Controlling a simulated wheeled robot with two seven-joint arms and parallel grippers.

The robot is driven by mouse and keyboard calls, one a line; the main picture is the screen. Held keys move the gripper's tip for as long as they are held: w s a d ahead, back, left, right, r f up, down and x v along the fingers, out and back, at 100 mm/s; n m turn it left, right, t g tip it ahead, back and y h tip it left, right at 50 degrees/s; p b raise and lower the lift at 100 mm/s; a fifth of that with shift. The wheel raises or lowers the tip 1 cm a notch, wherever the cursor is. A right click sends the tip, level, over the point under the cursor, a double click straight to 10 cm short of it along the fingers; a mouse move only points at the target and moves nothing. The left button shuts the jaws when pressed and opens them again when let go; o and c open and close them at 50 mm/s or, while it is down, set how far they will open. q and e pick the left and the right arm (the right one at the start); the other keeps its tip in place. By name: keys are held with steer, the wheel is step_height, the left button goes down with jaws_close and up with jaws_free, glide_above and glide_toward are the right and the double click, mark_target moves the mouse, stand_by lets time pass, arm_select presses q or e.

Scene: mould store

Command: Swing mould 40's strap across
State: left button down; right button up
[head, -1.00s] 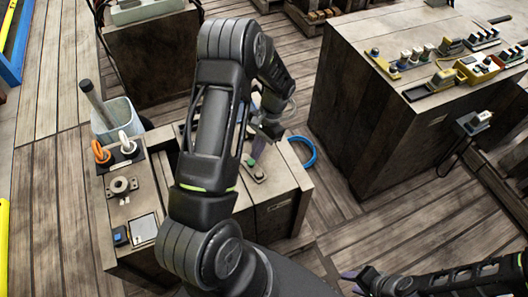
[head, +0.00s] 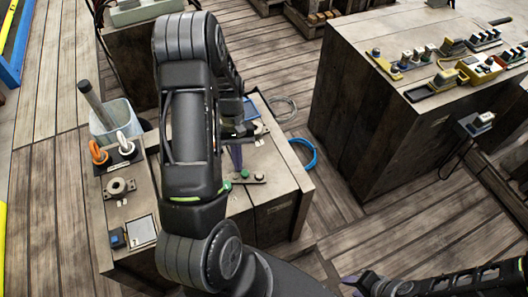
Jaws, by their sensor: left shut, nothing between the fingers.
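A short flat bar with a green knob (head: 245,175), which looks like the strap, lies roughly crosswise on the right part of the near wooden bench (head: 275,190). I cannot read a mould number beside it. My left gripper (head: 237,160) points down just behind the green knob, its purple fingers shut and empty. I cannot tell whether the fingertips touch the bar. My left arm hides the middle of the bench and perhaps the bar's left end. My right gripper (head: 357,285) is low at the bottom edge, away from the bench; its finger gap is unclear.
On the bench's left are orange and white rings (head: 98,152), a round fitting (head: 120,187) and a pale square plate (head: 141,230). A bucket (head: 112,120) stands behind. Another bench (head: 400,95) stands right, with floor between.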

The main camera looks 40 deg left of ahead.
arm_select(q)
steer(key=shift+s+d+n+t+h, duration=0.15)
steer(key=shift+s+n+t, duration=0.2)
steer(key=shift+n, duration=0.3)
steer(key=shift+s+d+n+t+h, duration=0.1)
steer(key=shift+s+d+n, duration=0.05)
steer(key=shift+s+n, duration=0.45)
steer(key=shift+s+d+n+t+h, duration=0.15)
steer(key=shift+s+n+t, duration=0.15)
steer(key=shift+n, duration=0.45)
steer(key=v, duration=0.7)
steer(key=shift+r, duration=0.4)
steer(key=shift+w+a, duration=0.1)
